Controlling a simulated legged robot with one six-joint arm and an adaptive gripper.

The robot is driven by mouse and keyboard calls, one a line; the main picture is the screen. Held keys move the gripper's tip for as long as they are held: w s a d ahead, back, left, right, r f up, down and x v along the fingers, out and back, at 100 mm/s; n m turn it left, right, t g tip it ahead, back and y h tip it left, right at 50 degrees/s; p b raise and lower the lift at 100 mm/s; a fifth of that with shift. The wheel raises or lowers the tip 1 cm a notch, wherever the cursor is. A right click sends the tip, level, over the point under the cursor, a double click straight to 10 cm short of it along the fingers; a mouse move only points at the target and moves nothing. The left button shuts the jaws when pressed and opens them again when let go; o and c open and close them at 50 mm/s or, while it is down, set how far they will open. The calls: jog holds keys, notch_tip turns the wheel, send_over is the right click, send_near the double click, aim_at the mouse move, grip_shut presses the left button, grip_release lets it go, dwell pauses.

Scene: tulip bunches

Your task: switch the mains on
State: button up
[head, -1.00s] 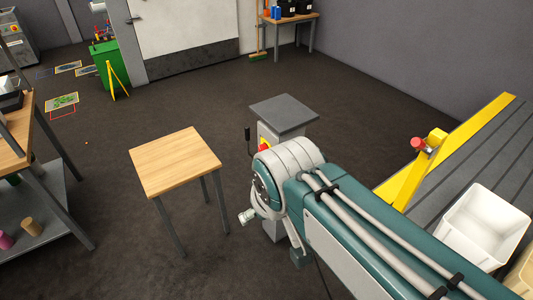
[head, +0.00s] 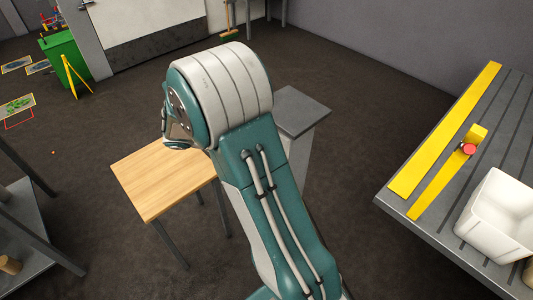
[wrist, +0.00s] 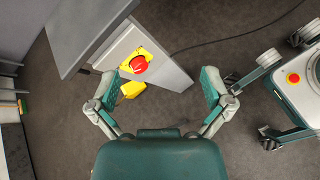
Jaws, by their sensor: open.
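A red knob (wrist: 139,64) sits on a yellow plate (wrist: 127,71) on the face of a grey pedestal (wrist: 163,72) in the wrist view. A yellow part (wrist: 131,90) shows just below the plate. My gripper (wrist: 158,77) is open and empty, its two fingers apart with the pedestal face beyond them. The knob lies nearer the left finger in the picture and appears clear of both. In the head view the pedestal's top (head: 303,108) shows behind my arm. My arm hides the knob and the gripper there. I cannot tell the knob's setting.
A small wooden table (head: 160,178) stands left of the pedestal. A dark cable (wrist: 235,37) lies on the floor. Open floor lies behind the pedestal.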

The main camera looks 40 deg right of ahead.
jog(key=w+d+f+n+t+h, duration=0.1)
jog(key=w+f+n+h, duration=0.2)
jog(key=f, duration=0.4)
jog(key=w+d+f+n+t+h, duration=0.2)
jog(key=f+n, duration=0.2)
jog(key=f, duration=0.4)
jog(key=w+d+f+n+t+h, duration=0.1)
jog(key=w+f+n+h, duration=0.2)
jog(key=f, duration=0.4)
jog(key=shift+n+t+y, duration=0.3)
jog(key=shift+n+y, duration=0.3)
jog(key=d, duration=1.1)
jog(key=shift+w, duration=0.3)
jog(key=shift+a, duration=0.1)
jog(key=c, duration=1.1)
